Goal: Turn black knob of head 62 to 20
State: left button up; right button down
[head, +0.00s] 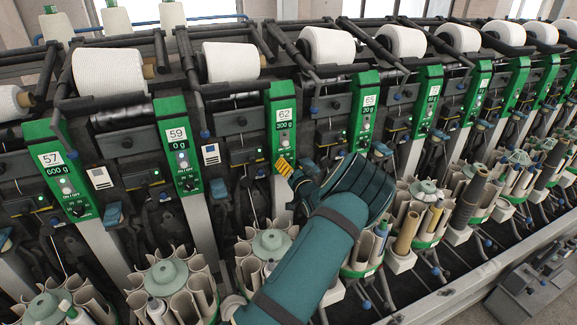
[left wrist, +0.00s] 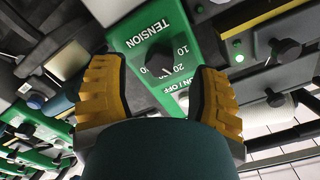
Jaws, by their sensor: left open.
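Head 62 is a green panel (head: 282,118) in the head view, with a white "62" label and a display reading "300 g". Its black knob (left wrist: 159,62) shows in the left wrist view below the word TENSION, beside a scale with 10 and 20. A pale mark is on the knob, but its exact setting is too small to read. In the head view the knob is hidden by my left gripper (head: 285,166). My left gripper (left wrist: 157,70) is open, with one yellow finger on each side of the knob and visible gaps. My right gripper is not in view.
Head 59 (head: 180,145), reading "0 g", stands to the left, and head 65 (head: 367,110), reading "20 g", to the right. White yarn packages (head: 230,62) lie along the top. Round holders with tubes (head: 272,243) stand below. Levers and dark fittings crowd between heads.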

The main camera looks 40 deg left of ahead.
pick_arm(q)
jog(key=v, duration=1)
jog(key=shift+s+d, duration=0.2)
jog(key=shift+d, duration=0.15)
